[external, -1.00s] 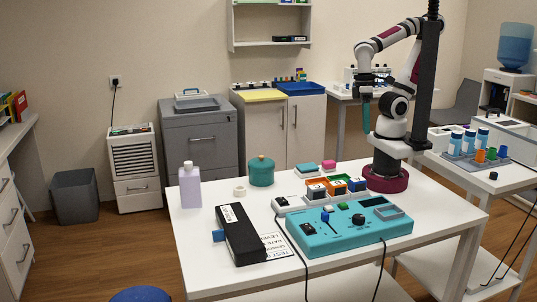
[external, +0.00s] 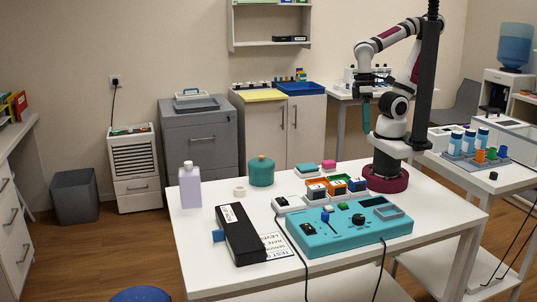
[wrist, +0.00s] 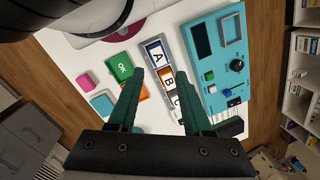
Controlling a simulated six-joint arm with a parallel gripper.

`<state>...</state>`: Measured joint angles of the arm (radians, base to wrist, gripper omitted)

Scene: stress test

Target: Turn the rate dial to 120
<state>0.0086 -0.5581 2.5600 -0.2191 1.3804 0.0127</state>
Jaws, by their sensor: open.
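The teal control box (external: 345,240) lies on the white table in front of my arm's base. A round black dial (external: 358,219) sits on its top; which dial is the rate dial and its setting are too small to read. In the wrist view, the box (wrist: 207,62) is at the upper right, with a black knob (wrist: 237,65) near its right edge. My gripper (external: 366,115) hangs high above the table, behind and well clear of the box. In the wrist view, my gripper (wrist: 160,73) is open and empty, its two teal fingers spread apart.
A long black box (external: 239,234) and a printed card (external: 283,243) lie left of the control box. Coloured blocks (external: 337,185) stand behind it. A lilac bottle (external: 190,188) and teal pot (external: 261,171) stand farther left. Cables hang over the table's front edge.

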